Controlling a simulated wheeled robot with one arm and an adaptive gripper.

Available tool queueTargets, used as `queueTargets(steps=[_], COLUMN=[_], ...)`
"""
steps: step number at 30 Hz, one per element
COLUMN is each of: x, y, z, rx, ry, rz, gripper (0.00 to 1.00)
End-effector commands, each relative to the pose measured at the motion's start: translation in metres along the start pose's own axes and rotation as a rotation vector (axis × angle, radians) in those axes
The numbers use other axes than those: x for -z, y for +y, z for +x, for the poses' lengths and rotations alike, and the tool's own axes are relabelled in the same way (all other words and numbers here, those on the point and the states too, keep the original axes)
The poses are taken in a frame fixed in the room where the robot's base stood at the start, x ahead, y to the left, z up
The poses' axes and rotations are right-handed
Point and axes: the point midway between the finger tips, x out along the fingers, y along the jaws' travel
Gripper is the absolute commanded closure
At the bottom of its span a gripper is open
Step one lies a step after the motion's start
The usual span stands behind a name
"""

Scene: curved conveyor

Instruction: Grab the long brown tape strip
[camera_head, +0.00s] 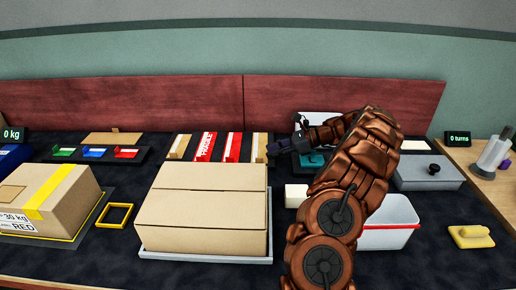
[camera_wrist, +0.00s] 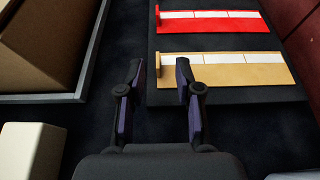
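A tan-brown tape strip (camera_wrist: 240,70) with a white section lies on a dark board in the wrist view, its upright end tab (camera_wrist: 157,66) at the left. In the head view this strip (camera_head: 259,147) is the rightmost of the row. My gripper (camera_wrist: 159,64) is open and empty. Its fingertips appear on either side of the tab, the right one overlapping the strip's white part; I cannot tell the height gap. In the head view my gripper (camera_head: 272,149) is just right of the strip. Another tan strip (camera_head: 180,147) is at the row's left end.
A red strip (camera_wrist: 210,22) lies parallel beside the tan one. A large closed carton (camera_head: 202,220) on a grey tray stands in front of the strips. A white block (camera_head: 296,195) and a white bin (camera_head: 390,238) are to the right.

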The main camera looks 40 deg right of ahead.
Motion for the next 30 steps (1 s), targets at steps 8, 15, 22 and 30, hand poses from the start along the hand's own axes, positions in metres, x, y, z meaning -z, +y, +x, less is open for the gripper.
queueTargets(steps=[8,15,22,30], x=[0.007,0.007,0.007,0.007], y=[0.004,0.003,0.003,0.003], z=[0.027,0.052,0.053,0.053], rx=[-0.005,-0.004,-0.003,-0.003], ry=[-0.003,0.0,0.0,0.0], rz=[0.002,-0.002,-0.002,-0.002], gripper=[0.66,0.66,0.69,0.97])
